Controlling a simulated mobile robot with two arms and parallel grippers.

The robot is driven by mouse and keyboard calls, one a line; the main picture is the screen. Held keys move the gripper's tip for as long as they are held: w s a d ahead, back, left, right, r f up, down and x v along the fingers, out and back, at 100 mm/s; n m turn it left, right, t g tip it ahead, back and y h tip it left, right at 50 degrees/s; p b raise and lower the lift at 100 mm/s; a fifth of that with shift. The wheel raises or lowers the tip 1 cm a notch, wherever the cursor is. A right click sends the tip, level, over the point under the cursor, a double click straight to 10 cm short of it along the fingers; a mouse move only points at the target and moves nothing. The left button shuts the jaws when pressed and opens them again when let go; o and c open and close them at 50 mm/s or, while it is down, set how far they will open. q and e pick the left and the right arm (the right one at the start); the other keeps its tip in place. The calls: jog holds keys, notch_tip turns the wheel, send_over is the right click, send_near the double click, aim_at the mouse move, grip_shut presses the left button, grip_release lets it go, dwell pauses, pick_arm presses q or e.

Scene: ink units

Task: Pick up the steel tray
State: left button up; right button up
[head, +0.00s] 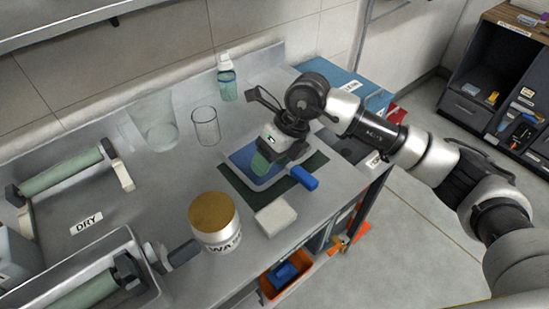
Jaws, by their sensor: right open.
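The steel tray (240,174) is a shallow, pale-rimmed tray with a blue inside, lying on a dark green mat (235,187) on the steel counter. A green piece (261,164) shows in it, and a blue cylinder (304,178) lies at its right side. My right gripper (276,150) is open over the tray and hides its far right part. I cannot tell whether its fingers touch the tray. My left gripper is out of view.
A white tub with a brown lid (213,212) and a pale block (276,217) stand in front. A glass (206,126), a clear container (155,122) and a bottle (227,80) stand behind. Green rollers (62,171) are at left. The counter's front edge is close.

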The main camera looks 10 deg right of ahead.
aim_at(298, 169)
jog(key=w+d+h, duration=0.1)
jog(key=d, duration=0.1)
jog(key=w+d+h, duration=0.1)
jog(key=d+h, duration=0.1)
jog(key=d, duration=0.1)
jog(key=w+d+r+t+h, duration=0.1)
jog(key=d, duration=0.1)
jog(key=shift+w+d+m+h, duration=0.25)
jog(key=shift+w+m+h, duration=0.05)
jog(key=shift+m, duration=0.1)
jog(key=shift+d+f, duration=0.2)
jog(key=shift+f, duration=0.05)
notch_tip(298, 169, down, 4)
jog(key=shift+f+p, duration=0.25)
jog(key=shift+p, duration=0.3)
jog(key=f+p, duration=0.1)
jog(key=f, duration=0.1)
jog(key=a+f, duration=0.1)
jog(key=f, duration=0.1)
jog(key=shift+f+p, duration=0.4)
jog(key=shift+f, duration=0.35)
jog(key=shift+c, duration=0.4)
jog(key=c, duration=0.9)
jog(key=shift+r, duration=0.15)
